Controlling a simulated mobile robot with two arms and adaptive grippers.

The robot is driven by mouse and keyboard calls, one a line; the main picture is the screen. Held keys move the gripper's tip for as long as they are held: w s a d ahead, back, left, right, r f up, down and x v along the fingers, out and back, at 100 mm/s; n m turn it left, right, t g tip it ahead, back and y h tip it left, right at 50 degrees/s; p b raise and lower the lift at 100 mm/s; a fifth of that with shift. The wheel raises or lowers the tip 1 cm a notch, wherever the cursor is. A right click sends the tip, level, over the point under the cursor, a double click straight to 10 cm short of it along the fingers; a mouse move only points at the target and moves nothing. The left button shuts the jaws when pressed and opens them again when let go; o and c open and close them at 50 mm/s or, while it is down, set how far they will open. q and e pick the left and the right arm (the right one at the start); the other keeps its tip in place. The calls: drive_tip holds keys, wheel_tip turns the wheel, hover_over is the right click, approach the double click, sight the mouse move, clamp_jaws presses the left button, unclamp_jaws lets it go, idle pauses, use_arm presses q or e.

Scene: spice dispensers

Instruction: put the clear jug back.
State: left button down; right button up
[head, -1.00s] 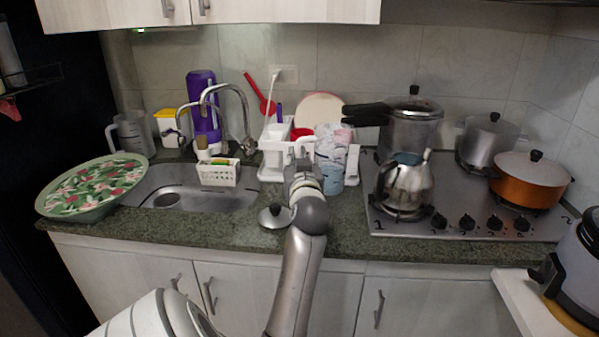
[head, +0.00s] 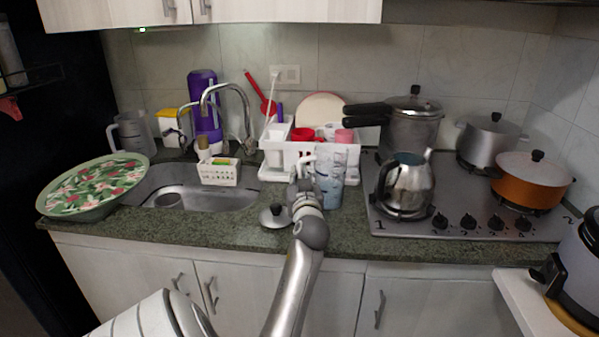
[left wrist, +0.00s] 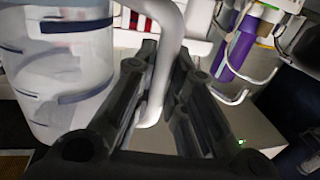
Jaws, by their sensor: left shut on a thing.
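My left gripper (head: 304,172) is shut on the white handle of the clear jug (head: 330,184), in front of the dish rack. The jug is see-through with blue markings and looks roughly upright. In the left wrist view the jug (left wrist: 60,75) fills the left side, and its handle passes between the fingers of the gripper (left wrist: 162,85). The jug's base appears at or just above the counter; I cannot tell whether it touches. My right gripper is not in view.
The white dish rack (head: 350,152) holds cups and a plate. A steel kettle (head: 406,186) stands on the stove (head: 470,226) to the right. A pot lid (head: 275,216) lies left of my gripper.

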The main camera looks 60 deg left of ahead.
use_arm(q)
drive_tip(key=c, duration=1.5)
unclamp_jaws()
drive_tip(key=shift+r, duration=0.15)
drive_tip(key=shift+s+d, duration=0.1)
drive_tip(key=shift+d, duration=0.15)
drive_tip(key=b+v, duration=0.1)
drive_tip(key=v, duration=1)
drive_tip(key=shift+s+d, duration=0.1)
drive_tip(key=shift+d, duration=0.15)
